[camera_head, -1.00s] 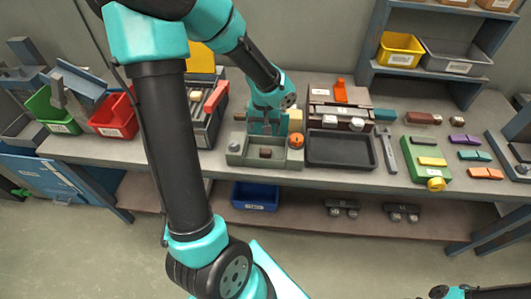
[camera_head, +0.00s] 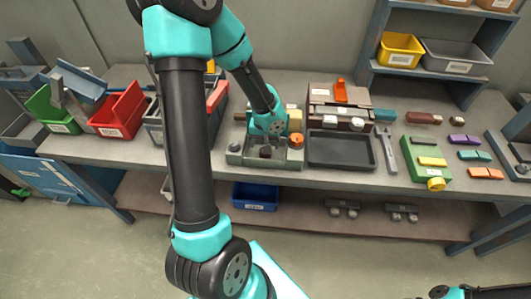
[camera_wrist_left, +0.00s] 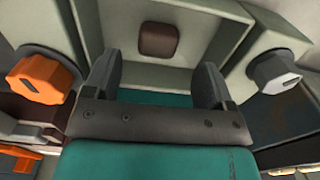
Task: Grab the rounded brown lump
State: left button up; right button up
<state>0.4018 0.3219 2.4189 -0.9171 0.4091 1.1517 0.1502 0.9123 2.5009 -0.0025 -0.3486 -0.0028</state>
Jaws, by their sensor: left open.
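The rounded brown lump (camera_head: 265,152) sits inside a grey-green open box (camera_head: 236,160) on the bench. In the left wrist view the lump (camera_wrist_left: 158,42) lies beyond the fingertips, about centred between them. My left gripper (camera_head: 267,138) is over the box, pointing down. In the wrist view its two fingers (camera_wrist_left: 158,75) are apart, with nothing between them, and the lump looks clear of both. My right gripper is not in view; only part of my right arm shows at the bottom right corner.
The box has an orange knob (camera_head: 297,140) on one side and a grey knob (camera_head: 234,147) on the other. A dark tray (camera_head: 342,165) stands just to the right. A grey toolbox (camera_head: 158,128) and red bin (camera_head: 118,118) stand to the left.

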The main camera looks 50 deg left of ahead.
pick_arm(q)
jog(key=shift+d+f, duration=0.1)
jog(key=shift+f, duration=2.35)
jog(key=c, duration=1)
jog(key=shift+r, duration=0.15)
jog(key=shift+r, duration=4.9)
